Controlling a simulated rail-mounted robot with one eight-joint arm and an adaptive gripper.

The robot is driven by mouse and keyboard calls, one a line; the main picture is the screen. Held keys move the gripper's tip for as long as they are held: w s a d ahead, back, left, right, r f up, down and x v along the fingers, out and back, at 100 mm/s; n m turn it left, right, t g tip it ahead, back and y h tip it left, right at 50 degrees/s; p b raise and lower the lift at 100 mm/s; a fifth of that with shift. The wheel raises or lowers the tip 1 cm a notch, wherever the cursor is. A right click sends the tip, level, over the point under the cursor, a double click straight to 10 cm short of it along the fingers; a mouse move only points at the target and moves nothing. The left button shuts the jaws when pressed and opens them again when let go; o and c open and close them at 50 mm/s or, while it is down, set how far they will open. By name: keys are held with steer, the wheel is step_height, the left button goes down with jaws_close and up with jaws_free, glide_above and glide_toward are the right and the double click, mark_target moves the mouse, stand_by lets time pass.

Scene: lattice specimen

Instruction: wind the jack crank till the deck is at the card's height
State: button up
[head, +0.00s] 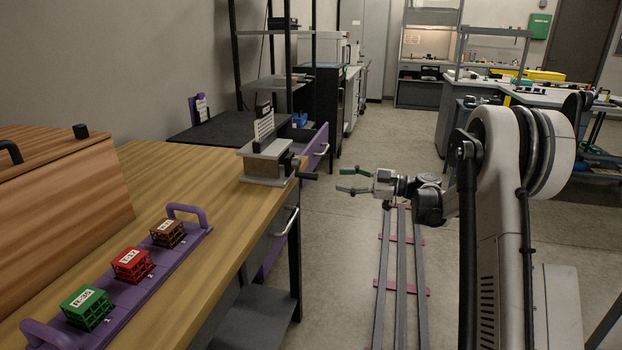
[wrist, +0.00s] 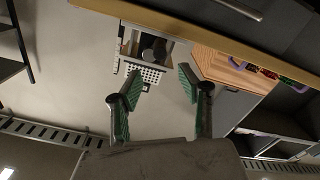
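The jack (head: 267,163) stands at the far right corner of the wooden bench, with a pale deck on top. Its crank (head: 307,176) sticks out to the right, past the bench edge, with a dark handle. A white printed card (head: 264,126) stands upright at the jack; its marks are too small to read, so I cannot tell how the deck compares with it. My gripper (head: 342,180) is open and empty, to the right of the crank and apart from it. In the wrist view my green-padded fingers (wrist: 158,80) are spread, with a grey metal assembly (wrist: 148,50) beyond them, probably the jack.
A purple tray (head: 130,293) on the wooden bench (head: 165,180) holds green, red and brown lattice cubes. A wooden box (head: 60,190) stands behind it. Another card on a purple stand (head: 200,108) is on a dark surface beyond.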

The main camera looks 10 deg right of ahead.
mark_target(311, 175)
steer(key=b+x, duration=0.2)
steer(key=x, duration=0.8)
steer(key=shift+w+a, duration=0.2)
steer(key=shift+a, duration=0.05)
jaws_close()
